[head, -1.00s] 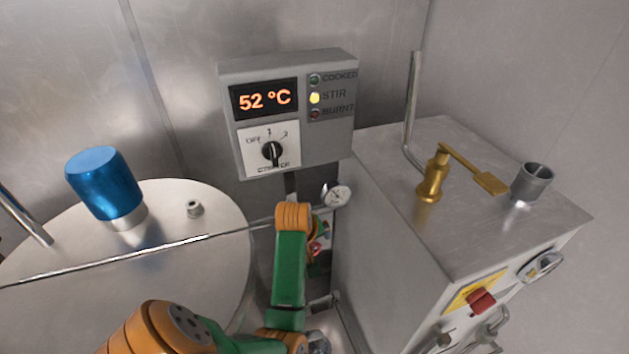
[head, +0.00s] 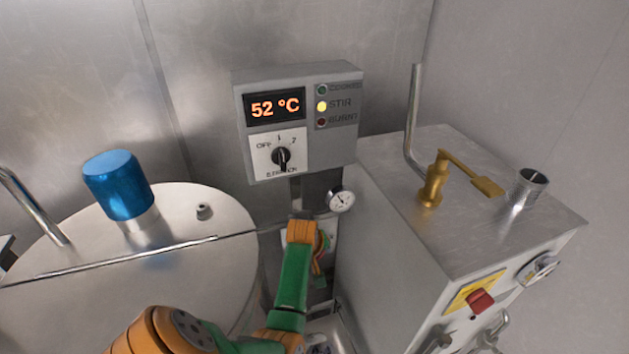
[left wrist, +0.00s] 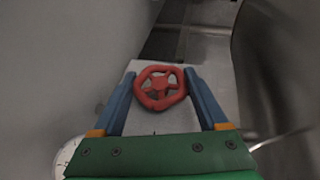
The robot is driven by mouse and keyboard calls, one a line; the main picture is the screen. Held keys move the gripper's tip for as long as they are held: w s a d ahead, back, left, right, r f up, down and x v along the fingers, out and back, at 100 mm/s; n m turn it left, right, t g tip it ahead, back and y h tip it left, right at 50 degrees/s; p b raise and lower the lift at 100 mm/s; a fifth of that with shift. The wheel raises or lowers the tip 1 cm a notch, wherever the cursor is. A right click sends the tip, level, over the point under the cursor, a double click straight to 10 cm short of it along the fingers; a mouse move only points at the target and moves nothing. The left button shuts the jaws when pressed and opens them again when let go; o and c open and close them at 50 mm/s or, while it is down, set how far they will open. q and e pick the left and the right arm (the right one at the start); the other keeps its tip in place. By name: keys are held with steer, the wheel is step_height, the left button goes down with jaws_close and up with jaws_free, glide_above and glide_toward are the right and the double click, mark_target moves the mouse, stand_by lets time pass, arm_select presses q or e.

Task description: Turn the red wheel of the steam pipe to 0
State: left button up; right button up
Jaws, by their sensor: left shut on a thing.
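The red wheel (left wrist: 160,88) is a small five-sided handwheel with spokes, in the middle of the left wrist view. It sits in front of a pale plate (left wrist: 215,85). My left gripper (left wrist: 160,80) has its two blue fingers on either side of the wheel and is shut on it. In the head view my orange and green left arm (head: 292,285) reaches down between the drum and the metal cabinet, and its wrist mostly hides the wheel. I cannot read any 0 mark. My right gripper is in neither current view.
A control box (head: 340,145) reads 52 °C, with the STIR light lit. A round gauge (head: 341,199) hangs below it. The metal drum (head: 195,270) with a blue cap (head: 118,185) stands left. The cabinet (head: 395,225) with a brass lever (head: 432,185) stands close on the right.

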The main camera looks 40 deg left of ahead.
arm_select(q)
steer(key=g+y, duration=0.1)
steer(key=g, duration=0.2)
steer(key=shift+w+m+y, duration=0.1)
steer(key=shift+m+y, duration=0.2)
steer(key=shift+m, duration=0.1)
steer(key=shift+f+g+y+b, duration=0.2)
steer(key=shift+g+y+b, duration=0.2)
steer(key=shift+g+b, duration=0.35)
steer(key=shift+r+m+g+y+b, duration=0.1)
steer(key=shift+m+g+y+b, duration=0.2)
steer(key=shift+g+b, duration=0.4)
steer(key=shift+d, duration=0.1)
steer(key=o, duration=1.3)
steer(key=shift+r, duration=0.1)
